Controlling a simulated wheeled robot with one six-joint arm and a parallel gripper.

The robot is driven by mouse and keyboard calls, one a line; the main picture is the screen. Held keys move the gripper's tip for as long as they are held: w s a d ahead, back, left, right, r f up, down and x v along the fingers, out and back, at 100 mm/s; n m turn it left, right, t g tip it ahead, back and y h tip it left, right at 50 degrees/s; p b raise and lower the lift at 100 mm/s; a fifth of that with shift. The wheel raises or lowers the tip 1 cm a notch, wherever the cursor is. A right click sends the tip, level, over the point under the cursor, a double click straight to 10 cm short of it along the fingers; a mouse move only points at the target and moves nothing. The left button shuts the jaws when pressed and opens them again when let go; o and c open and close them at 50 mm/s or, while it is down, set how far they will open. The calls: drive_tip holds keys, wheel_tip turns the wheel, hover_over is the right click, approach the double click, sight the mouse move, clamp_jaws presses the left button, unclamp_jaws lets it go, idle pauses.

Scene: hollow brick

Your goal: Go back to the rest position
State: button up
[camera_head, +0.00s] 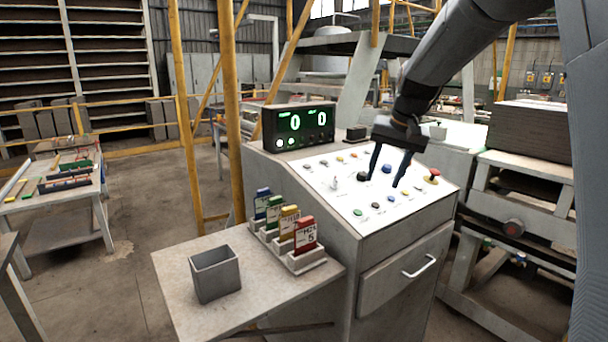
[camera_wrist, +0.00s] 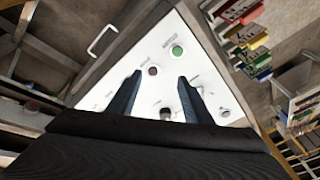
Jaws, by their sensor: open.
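My gripper (camera_head: 390,167) is open and empty, with its two dark fingers pointing down over the white button panel (camera_head: 336,205) of the grey control console. In the wrist view the fingers (camera_wrist: 157,95) stand apart above the panel (camera_wrist: 205,62), with a green button (camera_wrist: 177,50) and a dark button (camera_wrist: 153,71) beyond the tips. In the head view the fingertips appear near a black knob (camera_head: 362,176) and a blue button (camera_head: 387,169). I cannot tell whether the fingers touch the panel.
A red emergency button (camera_head: 432,175) sits at the panel's right. A display box (camera_head: 297,124) stands behind it. Colored card holders (camera_head: 304,236) and a grey open bin (camera_head: 215,274) are on the side shelf (camera_head: 180,262). Yellow posts (camera_head: 231,115) rise behind the console.

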drive_tip(key=s+f+n, duration=0.1)
drive_tip(key=s+f, duration=0.5)
drive_tip(key=s, duration=0.4)
drive_tip(key=s+a+f+n+g+h+b, duration=0.1)
drive_tip(key=s+f, duration=0.6)
drive_tip(key=s, duration=0.3)
drive_tip(key=s+f+g, duration=0.1)
drive_tip(key=s+f, duration=0.6)
drive_tip(key=s, duration=0.4)
drive_tip(key=shift+a+n+b, duration=0.25)
drive_tip(key=shift+n+b, duration=0.05)
drive_tip(key=shift+n, duration=0.1)
